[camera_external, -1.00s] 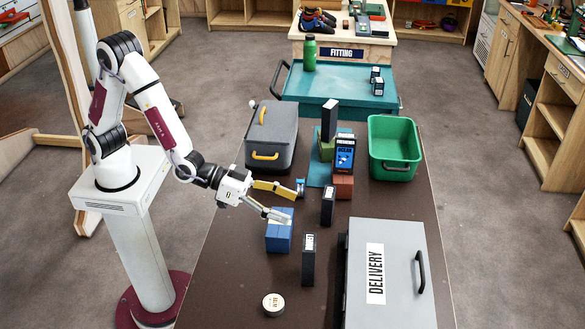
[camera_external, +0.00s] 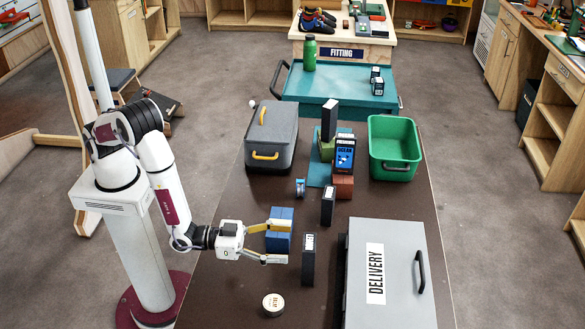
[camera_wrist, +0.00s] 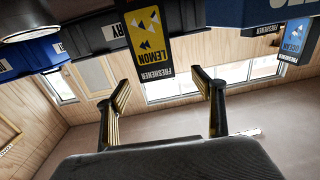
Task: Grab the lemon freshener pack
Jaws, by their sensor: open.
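The lemon freshener pack (camera_wrist: 150,35), black with a yellow label, hangs upside down at the top of the wrist view, roughly between and beyond my fingertips. It appears to be the upright black pack (camera_external: 308,258) just right of my gripper in the external view, where its lemon label is hidden. My gripper (camera_external: 286,242) points right, its fingers spread and empty. It also shows open in the wrist view (camera_wrist: 164,90). The pack is not between the fingers; a gap seems to remain.
Blue blocks (camera_external: 280,229) stand close by the upper finger. Another black pack (camera_external: 328,205) and an ocean pack (camera_external: 345,155) stand farther back. A round tin (camera_external: 273,304) lies in front. The grey delivery box (camera_external: 405,270) is to the right.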

